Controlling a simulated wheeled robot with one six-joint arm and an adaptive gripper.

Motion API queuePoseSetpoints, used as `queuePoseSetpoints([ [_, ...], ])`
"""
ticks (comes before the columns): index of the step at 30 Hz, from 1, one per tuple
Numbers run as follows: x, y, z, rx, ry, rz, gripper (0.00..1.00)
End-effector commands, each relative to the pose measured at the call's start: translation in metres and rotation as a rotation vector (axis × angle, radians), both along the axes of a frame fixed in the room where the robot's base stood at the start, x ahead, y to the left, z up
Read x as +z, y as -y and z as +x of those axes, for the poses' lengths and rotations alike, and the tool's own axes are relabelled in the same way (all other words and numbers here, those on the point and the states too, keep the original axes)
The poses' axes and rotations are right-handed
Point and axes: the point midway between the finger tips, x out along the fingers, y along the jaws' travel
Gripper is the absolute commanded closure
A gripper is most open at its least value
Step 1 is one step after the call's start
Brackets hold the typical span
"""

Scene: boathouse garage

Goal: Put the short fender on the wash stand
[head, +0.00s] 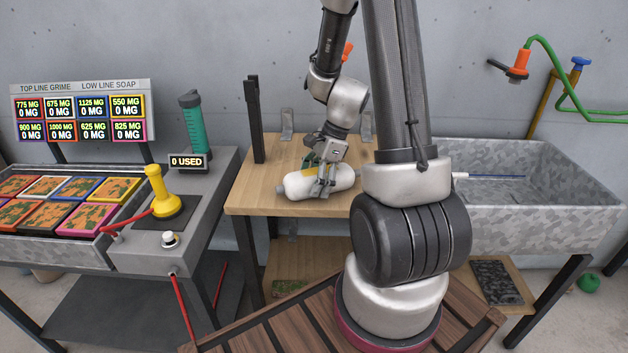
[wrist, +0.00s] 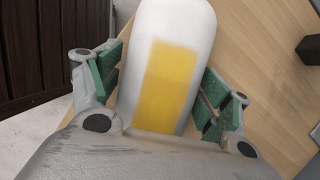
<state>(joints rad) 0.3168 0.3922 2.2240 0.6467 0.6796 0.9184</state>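A short white fender (head: 295,187) with a yellow band lies on its side on the wooden table (head: 262,201). My gripper (head: 325,183) reaches down over its middle, with fingers on either side. In the wrist view the fender (wrist: 172,85) runs between the green finger pads of my gripper (wrist: 160,92). The pads are very close to its sides; I cannot tell whether both touch. The fender appears to rest on the wood. No part is labelled as the wash stand; a grey speckled trough (head: 540,215) with a hose stands at the right.
A dark upright post (head: 254,118) stands at the table's left back. A soap panel with a yellow lever (head: 162,190) and a teal cylinder (head: 193,128) is at the left. A brown slatted surface (head: 285,318) is in front. A lower shelf (head: 300,272) lies under the table.

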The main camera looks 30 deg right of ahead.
Motion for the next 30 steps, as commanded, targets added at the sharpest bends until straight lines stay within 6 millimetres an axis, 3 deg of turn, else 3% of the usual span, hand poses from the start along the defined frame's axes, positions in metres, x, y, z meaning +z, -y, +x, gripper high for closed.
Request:
queuePoseSetpoints([
  [14, 0.005, 0.002, 0.0, 0.001, 0.001, 0.0, 0.08],
  [30, 0.1, 0.041, -0.007, 0.0, 0.003, -0.001, 0.08],
])
